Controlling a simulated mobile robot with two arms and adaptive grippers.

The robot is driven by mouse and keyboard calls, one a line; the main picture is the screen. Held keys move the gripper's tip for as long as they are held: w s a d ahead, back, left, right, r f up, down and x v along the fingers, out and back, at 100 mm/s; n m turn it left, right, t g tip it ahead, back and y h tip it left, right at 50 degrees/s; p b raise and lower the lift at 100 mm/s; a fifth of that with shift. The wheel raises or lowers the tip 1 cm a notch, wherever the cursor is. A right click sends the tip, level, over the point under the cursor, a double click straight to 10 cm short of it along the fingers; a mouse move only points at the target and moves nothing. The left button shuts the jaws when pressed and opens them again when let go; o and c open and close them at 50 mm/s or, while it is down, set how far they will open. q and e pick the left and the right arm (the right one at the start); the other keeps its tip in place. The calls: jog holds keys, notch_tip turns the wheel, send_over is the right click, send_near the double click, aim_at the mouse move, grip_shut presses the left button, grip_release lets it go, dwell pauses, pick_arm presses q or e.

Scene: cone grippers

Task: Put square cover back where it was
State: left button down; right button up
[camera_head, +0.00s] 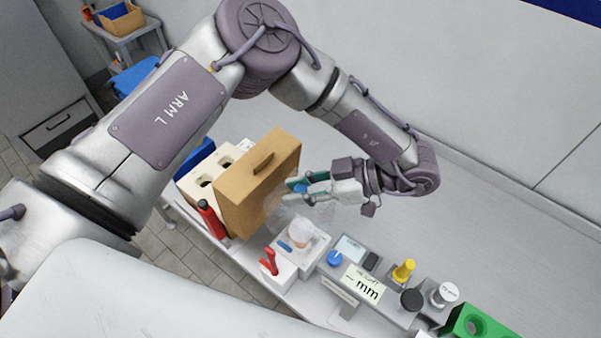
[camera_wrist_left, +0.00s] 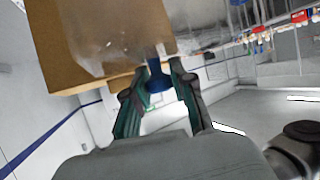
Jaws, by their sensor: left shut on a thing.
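The square cover looks clear and see-through, with a blue knob; in the head view its faint body (camera_head: 278,203) hangs beside the brown box, and its edges are hard to make out. In the left wrist view the clear cover (camera_wrist_left: 112,35) shows in front of the brown surface, with its blue knob (camera_wrist_left: 158,76) between the green fingers. My left gripper (camera_head: 300,186) is shut on that knob, above the bench; its fingers (camera_wrist_left: 158,82) also show in the wrist view. Below stands a white device (camera_head: 312,254) with a round pale part on top. My right gripper is out of view.
The brown box (camera_head: 262,180) with a handle stands close left of the gripper, in front of a cream block (camera_head: 203,178) with holes. The bench behind is clear.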

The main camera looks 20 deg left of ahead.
aim_at(332, 206)
pick_arm(q)
jog(key=shift+f+b, duration=0.35)
jog(key=shift+f, duration=0.55)
jog(key=shift+f+b, duration=1.55)
jog(key=shift+f, duration=0.9)
jog(key=shift+f+b, duration=0.5)
jog(key=shift+b, duration=0.05)
jog(key=c, duration=0.9)
grip_release()
jog(key=shift+d, duration=0.1)
jog(key=shift+v, duration=3.6)
